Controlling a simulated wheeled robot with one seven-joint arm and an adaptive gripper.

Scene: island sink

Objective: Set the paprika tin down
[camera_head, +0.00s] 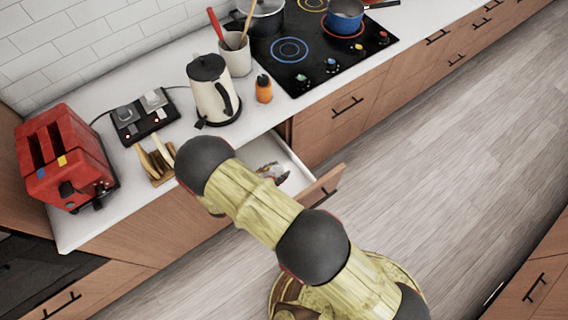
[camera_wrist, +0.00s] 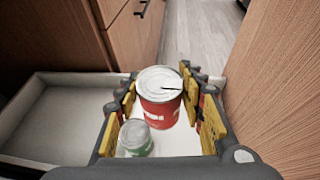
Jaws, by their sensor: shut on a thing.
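The red paprika tin (camera_wrist: 160,112), with a pale metal lid, is upright between the yellow-padded fingers of my gripper (camera_wrist: 160,98) in the wrist view. My gripper is shut on it, over the open drawer (camera_wrist: 62,125) with its pale floor. Whether the tin's base touches the drawer floor is hidden. A smaller jar with a grey lid and green label (camera_wrist: 136,140) shows nearer the left finger. In the head view, my arm hides my gripper and most of the inside of the open drawer (camera_head: 322,190).
Wooden cabinet fronts (camera_wrist: 75,35) rise close by the drawer. On the counter stand a kettle (camera_head: 212,95), a red toaster (camera_head: 62,160), an orange shaker (camera_head: 263,89) and a utensil crock (camera_head: 235,55). The hob (camera_head: 300,50) holds pots. The wooden floor (camera_head: 440,150) is clear.

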